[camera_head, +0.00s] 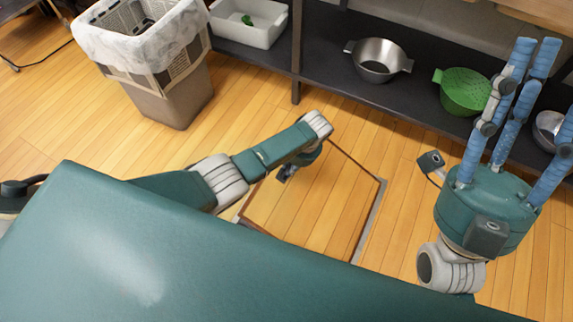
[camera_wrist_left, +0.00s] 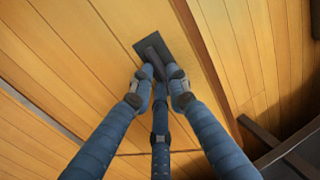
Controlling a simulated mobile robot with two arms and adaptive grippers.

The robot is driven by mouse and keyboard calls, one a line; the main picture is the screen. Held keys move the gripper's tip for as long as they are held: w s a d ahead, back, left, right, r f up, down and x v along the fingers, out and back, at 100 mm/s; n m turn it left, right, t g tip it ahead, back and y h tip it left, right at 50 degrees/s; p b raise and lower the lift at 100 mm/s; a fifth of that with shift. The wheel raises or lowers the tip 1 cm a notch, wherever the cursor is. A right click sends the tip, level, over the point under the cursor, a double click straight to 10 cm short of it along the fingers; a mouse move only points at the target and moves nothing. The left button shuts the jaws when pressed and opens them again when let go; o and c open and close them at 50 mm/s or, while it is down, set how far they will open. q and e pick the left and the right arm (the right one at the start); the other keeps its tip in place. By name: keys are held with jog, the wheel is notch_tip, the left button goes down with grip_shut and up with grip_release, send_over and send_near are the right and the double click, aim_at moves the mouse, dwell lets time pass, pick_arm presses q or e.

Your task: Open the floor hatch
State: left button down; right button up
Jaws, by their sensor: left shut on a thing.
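The floor hatch (camera_head: 318,205) is a wood-plank panel set in the floor, with dark edges and a grey strip along its right side. I cannot tell for sure whether it is raised. My left arm reaches over its far left part, and my left gripper (camera_head: 287,173) is mostly hidden under the wrist there. In the left wrist view, my left gripper's blue fingers (camera_wrist_left: 160,80) are closed around a dark handle (camera_wrist_left: 153,45) on a square dark plate. My right gripper (camera_head: 522,95) is raised at the right, its blue fingers pointing up, apart and empty.
A low dark shelf (camera_head: 335,75) runs behind the hatch. It holds a white bin (camera_head: 262,35), a metal colander (camera_head: 378,70), a green colander (camera_head: 458,103) and a metal bowl (camera_head: 546,125). A lined trash bin (camera_head: 180,100) stands at the left. The floor around the hatch is clear.

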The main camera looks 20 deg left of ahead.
pick_arm(q)
jog(key=shift+s+d+r+p, duration=0.25)
jog(key=shift+d+r+p, duration=0.6)
jog(key=shift+d, duration=0.35)
jog(key=shift+s+d+r+p, duration=0.1)
jog(key=shift+d+r+p, duration=0.35)
jog(key=shift+d+r, duration=0.15)
jog(key=shift+d, duration=0.1)
pick_arm(e)
jog(key=w+a+f+g+h, duration=0.1)
jog(key=w+f+g+h, duration=0.2)
jog(key=w+f+g, duration=0.5)
jog(key=w+f, duration=0.3)
jog(key=f, duration=0.2)
jog(key=shift+w+a+g, duration=0.3)
jog(key=shift+w, duration=0.05)
pick_arm(q)
jog(key=c, duration=1.7)
grip_release()
pick_arm(e)
jog(key=shift+d, duration=0.15)
jog(key=shift+r, duration=0.1)
pick_arm(q)
jog(key=shift+r, duration=0.15)
